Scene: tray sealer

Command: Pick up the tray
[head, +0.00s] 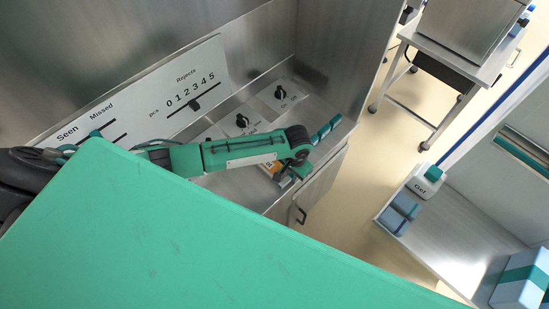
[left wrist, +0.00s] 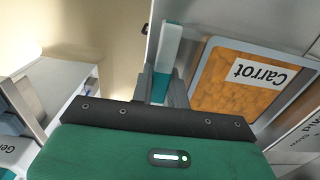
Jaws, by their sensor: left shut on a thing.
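The tray (left wrist: 215,82) shows in the left wrist view. It has a grey rim, orange contents and a white label reading "Carrot". In the head view only a small orange patch of it (head: 270,166) shows beside my left wrist; the rest is hidden by my arm. My left gripper (head: 290,177) is over the steel worktop. I cannot tell whether the tray is off the surface. My right gripper is not in view.
Black knobs (head: 281,92) and a counter panel (head: 186,98) stand behind. A side bench (head: 440,235) with a "Gel" box (head: 425,181) is at the right, across open floor. My green body covers the foreground.

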